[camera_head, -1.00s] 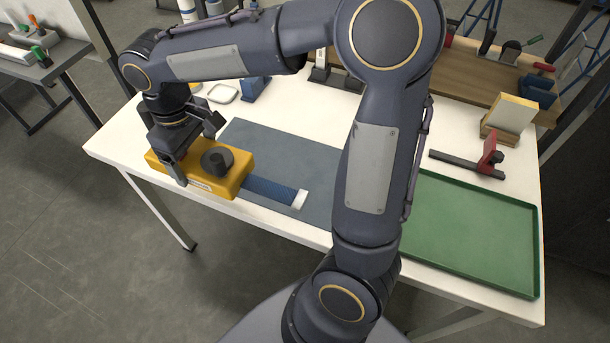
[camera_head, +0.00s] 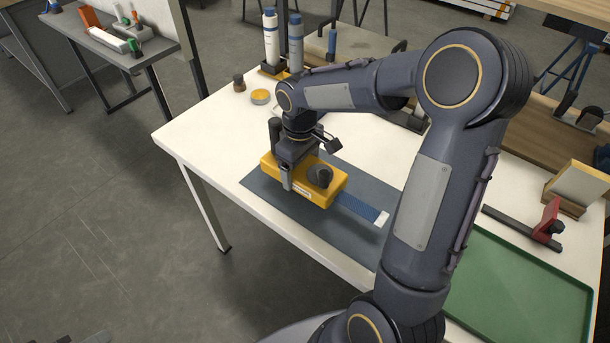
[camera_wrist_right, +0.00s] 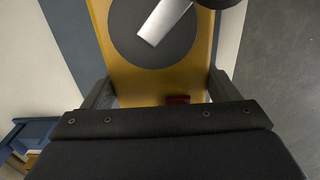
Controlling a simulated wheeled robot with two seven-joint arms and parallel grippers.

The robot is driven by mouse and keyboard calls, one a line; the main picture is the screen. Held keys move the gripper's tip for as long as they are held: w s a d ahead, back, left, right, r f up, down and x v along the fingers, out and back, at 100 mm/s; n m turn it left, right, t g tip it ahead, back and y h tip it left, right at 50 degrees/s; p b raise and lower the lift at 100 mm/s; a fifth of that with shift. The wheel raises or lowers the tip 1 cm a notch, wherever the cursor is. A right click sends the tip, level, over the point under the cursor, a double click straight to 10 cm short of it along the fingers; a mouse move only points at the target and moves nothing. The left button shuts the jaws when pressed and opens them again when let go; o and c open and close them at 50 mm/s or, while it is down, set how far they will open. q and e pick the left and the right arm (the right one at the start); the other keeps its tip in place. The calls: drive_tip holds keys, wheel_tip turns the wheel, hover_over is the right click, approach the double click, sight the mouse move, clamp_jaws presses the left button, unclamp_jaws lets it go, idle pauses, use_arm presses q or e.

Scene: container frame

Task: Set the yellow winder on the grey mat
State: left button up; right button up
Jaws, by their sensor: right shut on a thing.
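The yellow winder (camera_head: 322,190) has a dark round knob on top and a blue strap with a pale end reaching out to the right. My right gripper (camera_head: 303,167) is shut across the winder's body from above. In the right wrist view, the winder (camera_wrist_right: 125,80) lies between the two fingers. The grey mat (camera_head: 290,213) lies flat on the white table, with the winder over its left part. Mat shows on both sides of the winder in the wrist view. I cannot tell whether the winder touches the mat. My left gripper is not in view.
A green tray (camera_head: 515,290) lies at the right of the white table (camera_head: 205,130). A red-ended clamp (camera_head: 548,225) and a wooden holder (camera_head: 580,190) stand behind it. Bottles (camera_head: 271,40) and a yellow-lidded round container (camera_head: 260,96) stand at the back left.

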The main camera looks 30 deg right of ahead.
drive_tip(key=shift+w+d+f, duration=0.15)
drive_tip(key=shift+d+f, duration=0.2)
drive_tip(key=shift+f, duration=0.05)
drive_tip(key=shift+d+f, duration=0.15)
drive_tip(key=shift+f, duration=0.75)
drive_tip(key=shift+d+f, duration=0.1)
drive_tip(key=shift+f, duration=0.8)
drive_tip(key=shift+f, duration=0.15)
drive_tip(key=o, duration=1.4)
